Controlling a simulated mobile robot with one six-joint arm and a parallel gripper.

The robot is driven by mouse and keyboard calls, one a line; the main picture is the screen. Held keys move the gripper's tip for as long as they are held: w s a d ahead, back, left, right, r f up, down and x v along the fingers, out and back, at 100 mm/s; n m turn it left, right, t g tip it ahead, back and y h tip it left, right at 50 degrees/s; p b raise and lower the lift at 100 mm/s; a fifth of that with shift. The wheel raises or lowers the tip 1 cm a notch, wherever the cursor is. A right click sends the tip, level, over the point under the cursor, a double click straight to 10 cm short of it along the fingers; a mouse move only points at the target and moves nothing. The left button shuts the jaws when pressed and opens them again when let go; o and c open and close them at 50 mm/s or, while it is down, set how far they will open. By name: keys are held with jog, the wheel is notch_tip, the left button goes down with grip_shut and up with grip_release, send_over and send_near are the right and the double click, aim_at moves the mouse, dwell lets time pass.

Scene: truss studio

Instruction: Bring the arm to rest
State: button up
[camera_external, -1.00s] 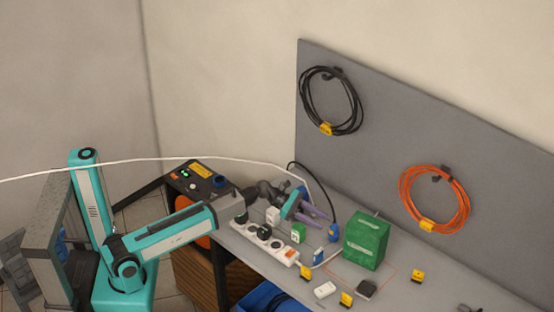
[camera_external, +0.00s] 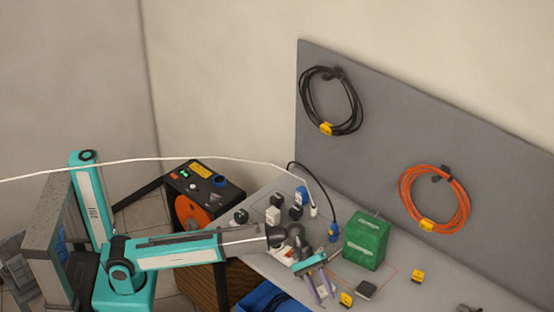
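My gripper (camera_external: 326,297) hangs low over the front part of the workbench at the end of my teal arm. Its two purple fingers point down and forward and show a gap between them, with nothing visible in it. It is left of a black box (camera_external: 366,290) and close to a yellow tag (camera_external: 346,299). My arm stretches out to the right, nearly level, and hides most of a white power strip. Whether the fingers touch the bench or a small white piece behind them, I cannot tell.
A green box (camera_external: 366,240) stands right of my wrist. Plugs and adapters, including a white one (camera_external: 272,215), crowd the bench behind my arm. A white cable (camera_external: 230,158) hangs across above. Black (camera_external: 333,100) and orange (camera_external: 435,200) cable coils hang on the grey panel.

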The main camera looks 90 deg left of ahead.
jog(key=s+d+f+m+g+p, duration=0.15)
jog(key=s+d+f, duration=0.25)
jog(key=d+f, duration=0.4)
jog(key=s+d+f+m+g+y, duration=0.15)
jog(key=s+d+f, duration=0.35)
jog(key=f, duration=0.5)
jog(key=s+d+f+m, duration=0.3)
jog(key=s+d+f, duration=0.1)
jog(key=d+f, duration=0.4)
jog(key=s+a+f+m+g+y, duration=0.3)
jog(key=s+a+f+y, duration=0.1)
jog(key=s+a+f, duration=1.15)
jog(key=s+a+f+m+g+y, duration=0.2)
jog(key=s+a+f, duration=0.3)
jog(key=s+a, duration=0.4)
jog(key=s+a+f+m+g+y, duration=0.2)
jog(key=s+a+f, duration=0.4)
jog(key=s+a, duration=0.3)
jog(key=s, duration=0.3)
jog(key=shift+a+b, duration=0.15)
jog(key=shift+b, duration=0.25)
jog(key=shift+w+f, duration=0.1)
dwell(1.2)
